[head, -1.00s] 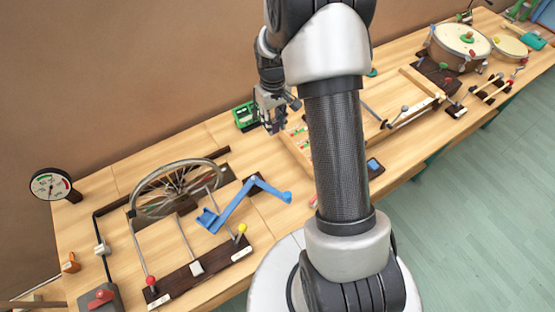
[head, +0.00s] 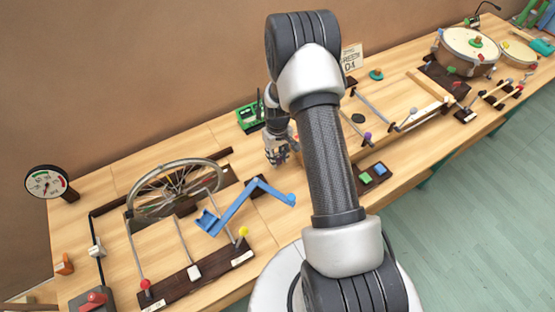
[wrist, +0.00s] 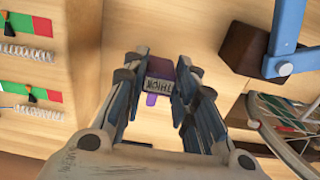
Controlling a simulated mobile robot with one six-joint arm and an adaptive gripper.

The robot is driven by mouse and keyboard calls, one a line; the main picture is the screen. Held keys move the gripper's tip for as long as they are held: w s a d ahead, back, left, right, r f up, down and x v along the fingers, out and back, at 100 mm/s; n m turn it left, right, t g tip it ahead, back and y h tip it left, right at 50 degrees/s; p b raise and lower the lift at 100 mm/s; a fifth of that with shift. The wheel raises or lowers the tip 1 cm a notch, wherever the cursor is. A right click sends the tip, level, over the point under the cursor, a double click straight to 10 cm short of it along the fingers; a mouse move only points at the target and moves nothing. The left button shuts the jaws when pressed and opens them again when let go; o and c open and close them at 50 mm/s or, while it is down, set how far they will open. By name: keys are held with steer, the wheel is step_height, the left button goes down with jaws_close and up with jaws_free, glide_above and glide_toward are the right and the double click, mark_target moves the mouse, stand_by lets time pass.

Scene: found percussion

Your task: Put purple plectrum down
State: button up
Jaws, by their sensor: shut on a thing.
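My gripper (wrist: 160,100) is shut on the purple plectrum (wrist: 184,66), which sits between the fingers in the wrist view. A pale label on it, seemingly reading "THICK", faces the camera, and a purple tip shows below the label. The fingers hide its sides. In the head view my gripper (head: 280,152) is over the light wooden bench (head: 215,135), right of the spoked wheel and beyond the blue crank. The plectrum cannot be made out there. I cannot tell whether it touches the bench.
In the wrist view, a wooden panel (wrist: 70,75) with springs and red-green strips stands left. A dark block (wrist: 246,50) with the blue crank (wrist: 286,35) is right. The spoked wheel (head: 178,187) and green device (head: 249,117) also show in the head view. Bare wood lies around my gripper.

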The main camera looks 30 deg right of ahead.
steer(key=shift+f, duration=0.85)
steer(key=shift+f, duration=0.1)
steer(key=o, duration=0.4)
steer(key=shift+f+b, duration=0.1)
steer(key=shift+b, duration=0.2)
steer(key=o, duration=0.5)
